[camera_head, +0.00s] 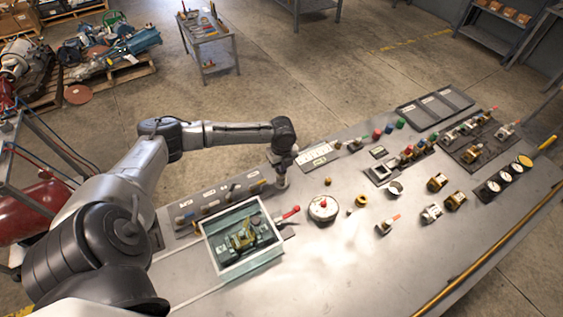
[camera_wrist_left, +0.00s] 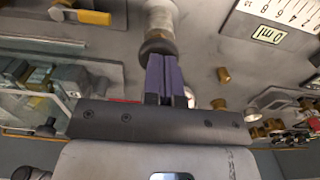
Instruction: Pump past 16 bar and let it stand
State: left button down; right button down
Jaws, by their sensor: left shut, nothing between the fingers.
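The hand pump (camera_head: 243,237) sits in a pale open-topped tray (camera_head: 215,262) at the bench's near left. A lever with a red grip (camera_head: 290,213) sticks out at the tray's right side. A round white gauge with a red centre (camera_head: 323,208) lies to its right; its reading is too small to tell. My left gripper (camera_head: 281,184) is behind the lever and apart from it. In the left wrist view its dark fingers (camera_wrist_left: 160,62) are shut and empty, close to a grey cylindrical post (camera_wrist_left: 159,25). My right gripper is not in view.
The bench (camera_head: 350,275) has a clear front. Brass and steel fittings (camera_head: 437,182) and a row of dials (camera_head: 503,178) stand to the right. A valve with a yellow handle (camera_wrist_left: 88,17) and a numbered plate (camera_wrist_left: 285,12) show in the left wrist view.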

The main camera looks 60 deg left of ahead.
pick_arm(q)
jog(key=shift+s+f, duration=0.1)
jog(key=shift+f, duration=0.15)
notch_tip(320, 180, up, 5)
jog(key=p, duration=0.5)
jog(key=shift+p, duration=0.4)
notch_tip(320, 180, up, 10)
jog(key=b, duration=0.1)
jog(key=shift+f, duration=0.25)
jog(key=shift+d, duration=0.1)
dwell(0.6)
